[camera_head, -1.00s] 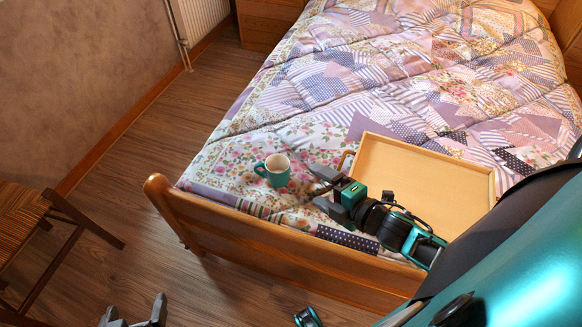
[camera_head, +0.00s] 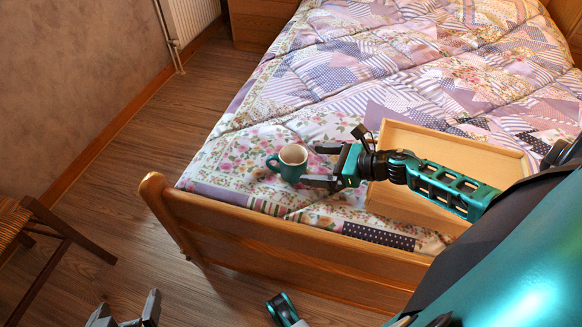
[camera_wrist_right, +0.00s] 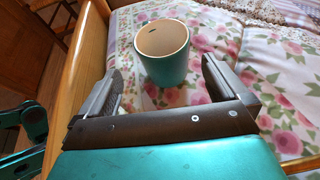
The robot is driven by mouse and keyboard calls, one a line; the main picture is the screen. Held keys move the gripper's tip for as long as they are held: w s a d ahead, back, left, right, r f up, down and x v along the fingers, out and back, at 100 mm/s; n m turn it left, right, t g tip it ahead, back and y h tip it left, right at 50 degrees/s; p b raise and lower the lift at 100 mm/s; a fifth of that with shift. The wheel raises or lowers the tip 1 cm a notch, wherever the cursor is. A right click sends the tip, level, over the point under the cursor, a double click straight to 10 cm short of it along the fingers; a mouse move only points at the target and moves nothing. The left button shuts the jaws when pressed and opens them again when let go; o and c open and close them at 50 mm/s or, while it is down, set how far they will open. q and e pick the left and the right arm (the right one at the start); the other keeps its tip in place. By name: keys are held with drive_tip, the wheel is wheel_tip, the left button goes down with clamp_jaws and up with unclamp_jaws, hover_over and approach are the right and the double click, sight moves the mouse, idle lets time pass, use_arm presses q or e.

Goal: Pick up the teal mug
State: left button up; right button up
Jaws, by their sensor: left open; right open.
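The teal mug (camera_head: 290,164) stands upright on the floral quilt near the foot of the bed, its handle pointing left in the head view. Its inside is pale. My right gripper (camera_head: 318,165) is open, with its fingers pointing at the mug from the right. My left gripper (camera_head: 125,314) is open and empty, low at the bottom left over the floor, far from the mug.
A shallow wooden tray (camera_head: 459,150) lies on the bed behind my right arm. The wooden footboard (camera_head: 290,246) runs along the near bed edge, just in front of the mug. A chair (camera_head: 45,240) stands on the floor at left. The quilt (camera_head: 330,70) beyond the mug is clear.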

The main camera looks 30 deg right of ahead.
sight(306, 160)
drive_tip(key=x, duration=0.3)
drive_tip(key=r+b+x, duration=0.1)
drive_tip(key=x, duration=0.1)
drive_tip(key=shift+w+f, duration=0.1)
drive_tip(key=shift+w, duration=0.3)
drive_tip(key=shift+w+a+f, duration=0.1)
drive_tip(key=shift+w+f, duration=0.05)
drive_tip(key=shift+w, duration=0.1)
drive_tip(key=shift+w+a, duration=0.1)
use_arm(q)
drive_tip(key=shift+w+d, duration=0.2)
use_arm(e)
drive_tip(key=shift+c, duration=0.4)
drive_tip(key=c, duration=1)
use_arm(q)
drive_tip(key=shift+f, duration=0.25)
